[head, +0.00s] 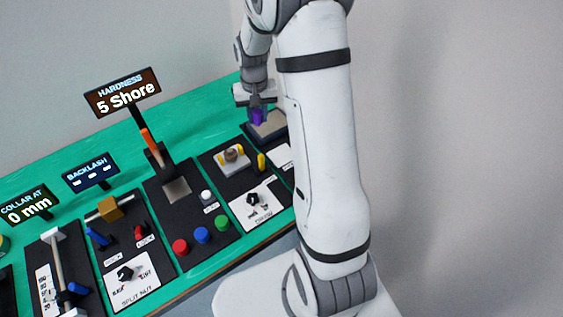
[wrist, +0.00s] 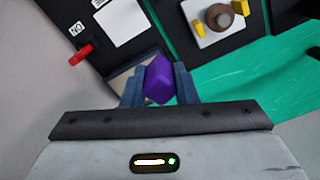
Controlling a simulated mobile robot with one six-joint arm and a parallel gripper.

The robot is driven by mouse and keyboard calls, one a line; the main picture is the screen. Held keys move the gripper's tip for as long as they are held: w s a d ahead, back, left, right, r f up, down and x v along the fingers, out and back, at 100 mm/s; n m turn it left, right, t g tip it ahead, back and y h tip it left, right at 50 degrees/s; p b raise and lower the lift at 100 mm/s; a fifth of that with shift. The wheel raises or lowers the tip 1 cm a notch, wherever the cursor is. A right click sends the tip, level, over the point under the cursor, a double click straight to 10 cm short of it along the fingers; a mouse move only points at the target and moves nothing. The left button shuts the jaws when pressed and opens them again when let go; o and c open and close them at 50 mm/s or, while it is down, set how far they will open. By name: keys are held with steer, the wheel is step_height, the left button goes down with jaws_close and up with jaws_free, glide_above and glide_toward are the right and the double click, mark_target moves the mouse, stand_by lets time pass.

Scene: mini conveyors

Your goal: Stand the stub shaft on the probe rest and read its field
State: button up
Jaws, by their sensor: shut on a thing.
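A purple faceted piece (head: 258,116) is held in my gripper (head: 257,108) at the far right end of the bench. In the wrist view the purple piece (wrist: 159,80) sits between the two fingers (wrist: 159,88), which are shut on it. I cannot tell for sure that this is the stub shaft. Just below or behind it is a pale flat pad (head: 272,127) in a dark frame; whether the piece touches the pad is not clear. No part is clearly marked as the probe rest, and no field reading is legible.
Left of the pad, a brown round part (head: 232,154) sits on a white block with yellow pieces. A hardness display (head: 123,93) reads 5 Shore. Red, blue and green buttons (head: 201,235) stand near the front. A red lever (wrist: 80,54) shows in the wrist view.

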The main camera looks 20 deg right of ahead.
mark_target(282, 155)
steer(key=s+d+f+m+b, duration=0.3)
steer(key=s+d+m+b, duration=0.1)
steer(key=s+d+b, duration=0.15)
steer(key=f, duration=0.6)
steer(key=f+p, duration=0.1)
steer(key=f, duration=0.2)
steer(key=shift+w+f, duration=0.1)
steer(key=shift+w, duration=0.2)
steer(key=shift+f, duration=0.2)
steer(key=o, duration=1)
steer(key=shift+r, duration=0.1)
